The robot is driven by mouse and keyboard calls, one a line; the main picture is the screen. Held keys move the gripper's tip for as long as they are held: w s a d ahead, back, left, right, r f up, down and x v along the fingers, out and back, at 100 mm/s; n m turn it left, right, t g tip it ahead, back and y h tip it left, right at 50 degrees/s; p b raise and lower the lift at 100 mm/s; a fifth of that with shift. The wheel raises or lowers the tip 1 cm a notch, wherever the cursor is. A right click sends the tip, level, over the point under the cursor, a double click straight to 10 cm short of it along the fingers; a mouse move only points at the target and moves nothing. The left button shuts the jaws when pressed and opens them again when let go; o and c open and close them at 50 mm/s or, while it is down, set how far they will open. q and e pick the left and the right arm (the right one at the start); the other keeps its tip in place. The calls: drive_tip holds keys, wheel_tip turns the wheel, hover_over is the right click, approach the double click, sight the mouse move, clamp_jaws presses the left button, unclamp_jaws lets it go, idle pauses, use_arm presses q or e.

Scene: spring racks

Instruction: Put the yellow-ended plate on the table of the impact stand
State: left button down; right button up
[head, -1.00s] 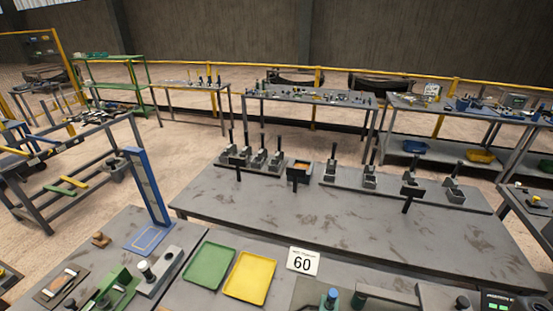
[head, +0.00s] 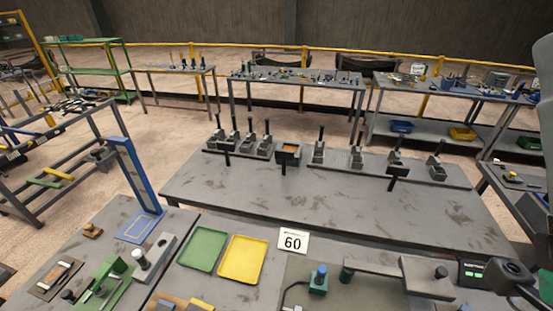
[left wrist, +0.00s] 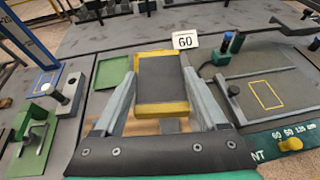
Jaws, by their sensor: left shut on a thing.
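My left gripper (left wrist: 163,103) is shut on the yellow-ended plate (left wrist: 161,80), a dark grey plate with a yellow band at each end. The two fingers grip its sides. It is held above the bench. The left gripper is not visible in the head view. A blue upright stand (head: 138,175) has an outlined rectangle on its flat base (head: 140,227), at the left of the bench. A dark flat table with a yellow outlined rectangle (left wrist: 265,95) is at the right in the left wrist view. I cannot tell which is the impact stand. My right gripper's fingers are not visible.
A green tray (head: 202,249) and a yellow tray (head: 243,260) lie beside a "60" card (head: 292,241). Green and grey fixtures (head: 115,275) stand at left. A dark arm part, likely mine, is at the lower right. The bench behind (head: 320,200) has clear front space.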

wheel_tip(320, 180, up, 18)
drive_tip(key=p, duration=1.7)
